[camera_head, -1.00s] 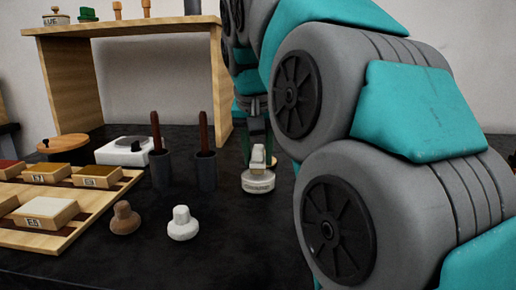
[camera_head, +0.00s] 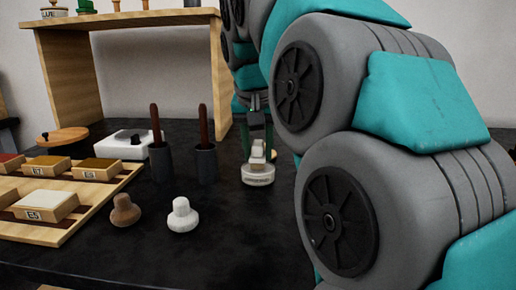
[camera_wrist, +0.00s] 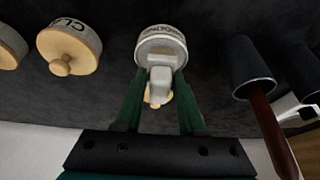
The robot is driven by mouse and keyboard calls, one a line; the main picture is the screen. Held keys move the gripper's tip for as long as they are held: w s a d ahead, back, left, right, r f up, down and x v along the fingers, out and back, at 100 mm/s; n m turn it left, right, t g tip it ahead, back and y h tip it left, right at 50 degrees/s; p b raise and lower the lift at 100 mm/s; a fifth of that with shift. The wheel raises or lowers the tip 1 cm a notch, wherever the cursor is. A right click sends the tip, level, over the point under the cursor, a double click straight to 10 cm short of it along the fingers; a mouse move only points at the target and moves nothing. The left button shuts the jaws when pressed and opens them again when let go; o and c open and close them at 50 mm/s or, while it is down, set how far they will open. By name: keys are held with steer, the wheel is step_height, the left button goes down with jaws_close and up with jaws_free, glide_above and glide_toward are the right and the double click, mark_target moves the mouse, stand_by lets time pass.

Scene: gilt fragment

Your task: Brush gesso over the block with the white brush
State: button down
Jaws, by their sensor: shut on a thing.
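My gripper (camera_wrist: 158,92) is shut on a pale grey, block-shaped piece (camera_wrist: 161,72) that stands up from a round white labelled jar (camera_wrist: 160,42). In the head view the jar (camera_head: 258,174) stands on the dark table and the grey piece (camera_head: 258,152) is above it between my fingers. I cannot tell whether the piece is a brush or whether it touches the jar's contents. A white-topped block (camera_head: 48,201) labelled E5 sits on the wooden board (camera_head: 98,210). A white knobbed tool (camera_head: 182,214) stands in front, apart from my gripper.
Two dark cups (camera_head: 205,165) with red-brown handles stand left of the jar. A brown knobbed tool (camera_head: 125,210) is beside the white one. A white device (camera_head: 127,146) and wooden shelf (camera_head: 125,18) are behind. Jars with wooden lids (camera_wrist: 68,48) show in the wrist view.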

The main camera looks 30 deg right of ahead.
mark_target(258, 143)
steer(key=shift+f+b, duration=0.3)
steer(key=shift+f, duration=0.2)
stand_by(1.2)
steer(key=shift+r+p, duration=1.45)
steer(key=shift+r, duration=2.15)
